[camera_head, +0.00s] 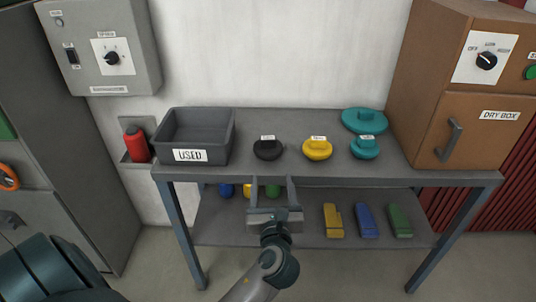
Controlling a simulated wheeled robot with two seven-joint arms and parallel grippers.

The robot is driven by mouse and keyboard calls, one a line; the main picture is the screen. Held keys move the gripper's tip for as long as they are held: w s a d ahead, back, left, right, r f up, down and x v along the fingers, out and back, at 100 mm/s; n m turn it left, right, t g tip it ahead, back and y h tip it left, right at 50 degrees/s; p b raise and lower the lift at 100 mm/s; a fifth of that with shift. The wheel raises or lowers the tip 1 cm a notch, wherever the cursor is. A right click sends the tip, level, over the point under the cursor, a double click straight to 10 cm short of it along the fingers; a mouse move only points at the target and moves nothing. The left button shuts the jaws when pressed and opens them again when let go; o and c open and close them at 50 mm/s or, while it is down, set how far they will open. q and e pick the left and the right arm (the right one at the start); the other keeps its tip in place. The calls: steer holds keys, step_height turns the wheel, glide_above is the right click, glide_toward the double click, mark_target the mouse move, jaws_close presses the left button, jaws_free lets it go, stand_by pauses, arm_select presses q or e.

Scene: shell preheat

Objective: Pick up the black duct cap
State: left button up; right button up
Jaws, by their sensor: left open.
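The black duct cap (267,150) is a round dark cap with a small white label on top. It sits on the grey table top (300,170), just right of the grey bin marked USED. My left gripper (273,183) is open and empty, with its two fingers pointing toward the table's front edge. In the picture its fingertips are just below the black cap, apart from it. My right gripper is not in view.
The USED bin (220,140) stands left of the cap. A yellow cap (317,149) and teal caps (365,148) sit to the right. The brown dry box (450,125) stands at the right end. The lower shelf (300,222) holds coloured blocks.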

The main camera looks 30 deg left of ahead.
arm_select(q)
steer(key=shift+s+a+r, duration=0.1)
steer(key=shift+s+r, duration=0.05)
steer(key=shift+r, duration=0.25)
steer(key=shift+s+a+r, duration=0.1)
steer(key=shift+s+r, duration=0.05)
steer(key=shift+r, duration=0.25)
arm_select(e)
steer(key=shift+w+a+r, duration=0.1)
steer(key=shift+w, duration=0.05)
arm_select(q)
steer(key=shift+w, duration=0.1)
steer(key=p, duration=0.1)
glide_toward(267, 143)
steer(key=x, duration=0.5)
steer(key=shift+f, duration=0.1)
steer(key=shift+w+a, duration=0.4)
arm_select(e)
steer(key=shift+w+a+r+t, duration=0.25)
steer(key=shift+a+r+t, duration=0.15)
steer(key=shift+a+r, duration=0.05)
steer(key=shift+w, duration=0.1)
arm_select(q)
steer(key=shift+w, duration=0.15)
